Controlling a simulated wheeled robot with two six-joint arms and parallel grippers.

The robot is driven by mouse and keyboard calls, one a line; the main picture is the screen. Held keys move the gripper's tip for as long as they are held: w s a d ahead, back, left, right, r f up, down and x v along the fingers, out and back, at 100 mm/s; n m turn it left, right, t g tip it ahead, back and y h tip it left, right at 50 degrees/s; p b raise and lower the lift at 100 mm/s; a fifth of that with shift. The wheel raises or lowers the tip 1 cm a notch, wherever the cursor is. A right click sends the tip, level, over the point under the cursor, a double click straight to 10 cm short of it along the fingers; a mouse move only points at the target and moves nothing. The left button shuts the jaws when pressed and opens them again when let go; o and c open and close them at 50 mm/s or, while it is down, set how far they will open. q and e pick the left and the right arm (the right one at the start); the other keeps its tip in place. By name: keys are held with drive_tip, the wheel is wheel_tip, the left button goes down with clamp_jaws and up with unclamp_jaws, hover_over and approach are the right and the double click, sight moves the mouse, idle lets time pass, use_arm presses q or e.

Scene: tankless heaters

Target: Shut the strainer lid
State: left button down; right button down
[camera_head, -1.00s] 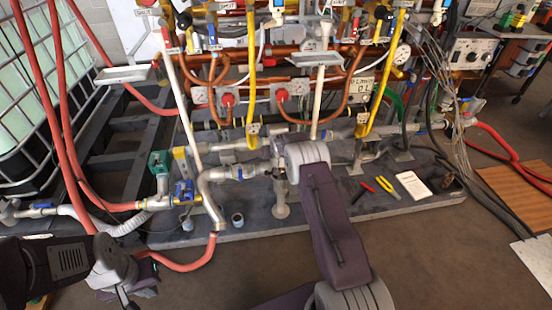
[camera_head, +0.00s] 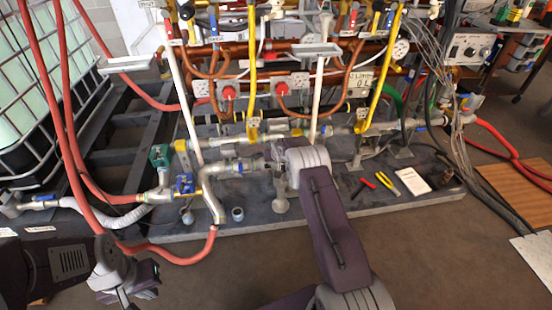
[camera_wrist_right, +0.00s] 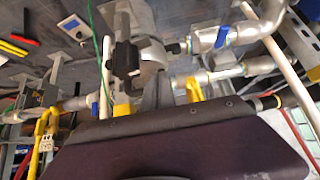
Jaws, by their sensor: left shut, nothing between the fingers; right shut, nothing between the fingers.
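The strainer sits on the grey pipe line behind my right wrist in the head view; the wrist hides most of it, and I cannot make out its lid or how far it is open. My right gripper (camera_head: 272,152) is beside that pipe, largely hidden by its own wrist. In the right wrist view its grey fingertips (camera_wrist_right: 160,90) look shut, close to a grey and black fitting (camera_wrist_right: 148,56); I cannot tell whether they touch. My left gripper (camera_head: 138,282) is shut and empty at the lower left, over the floor, away from the pipes.
A blue-handled valve (camera_head: 184,184) and a green fitting (camera_head: 159,156) stand left of the strainer area. A small cup (camera_head: 237,214), pliers (camera_head: 387,182) and a white card (camera_head: 413,181) lie on the dark platform. Red hoses (camera_head: 72,120) cross the left side.

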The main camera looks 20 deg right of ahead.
wheel_tip(320, 180, up, 4)
drive_tip(key=p, duration=0.3)
drive_tip(key=shift+f, duration=0.2)
drive_tip(key=s+a+f+b, duration=0.2)
drive_tip(key=s+f+b, duration=0.1)
drive_tip(key=s+b, duration=0.6)
drive_tip(key=b, duration=0.4)
drive_tip(key=shift+b, duration=0.35)
drive_tip(key=shift+s+a, duration=0.1)
